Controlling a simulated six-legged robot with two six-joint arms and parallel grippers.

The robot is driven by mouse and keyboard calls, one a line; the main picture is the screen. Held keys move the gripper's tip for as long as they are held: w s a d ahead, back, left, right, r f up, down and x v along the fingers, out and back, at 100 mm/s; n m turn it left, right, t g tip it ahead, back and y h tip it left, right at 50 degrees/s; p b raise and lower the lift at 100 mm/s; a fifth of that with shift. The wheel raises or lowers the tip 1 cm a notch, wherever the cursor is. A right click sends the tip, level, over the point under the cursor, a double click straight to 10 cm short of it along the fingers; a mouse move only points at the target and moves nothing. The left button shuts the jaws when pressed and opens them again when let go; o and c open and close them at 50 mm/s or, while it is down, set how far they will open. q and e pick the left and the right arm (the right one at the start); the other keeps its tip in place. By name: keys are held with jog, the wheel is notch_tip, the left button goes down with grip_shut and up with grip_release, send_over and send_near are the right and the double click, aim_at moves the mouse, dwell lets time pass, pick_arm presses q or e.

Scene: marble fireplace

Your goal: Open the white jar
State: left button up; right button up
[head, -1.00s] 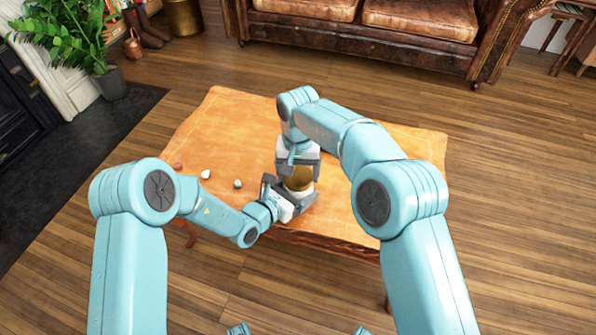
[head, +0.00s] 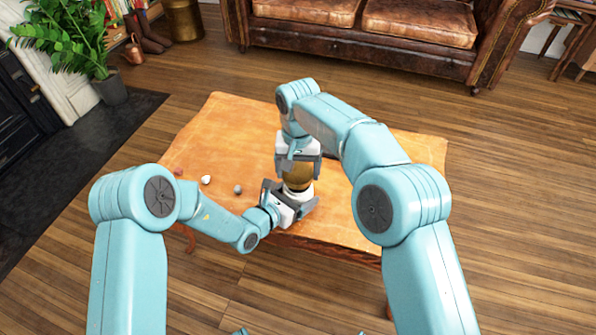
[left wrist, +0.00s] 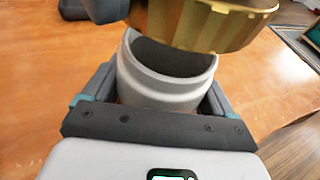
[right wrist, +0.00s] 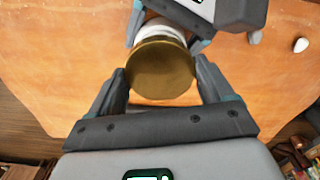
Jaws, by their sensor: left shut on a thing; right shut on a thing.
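The white jar (head: 301,191) stands near the front edge of the wooden table, its open mouth showing in the left wrist view (left wrist: 165,88). My left gripper (head: 291,194) is shut around its body from the sides. The gold lid (head: 298,176) is in my right gripper (head: 298,172), which is shut on it from above. In the left wrist view the lid (left wrist: 205,25) is raised off the rim and offset, with the dark jar inside visible below it. In the right wrist view the lid (right wrist: 160,68) sits between both fingers.
The orange-brown table (head: 225,135) is mostly bare. A white pebble-like object (head: 206,179) and a grey one (head: 238,189) lie left of the jar. A leather sofa (head: 370,35) is behind the table, and a potted plant (head: 75,45) stands at the far left.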

jog(key=shift+r, duration=1.45)
pick_arm(q)
jog(key=o, duration=1.9)
jog(key=shift+c, duration=0.2)
jog(key=shift+r, duration=0.1)
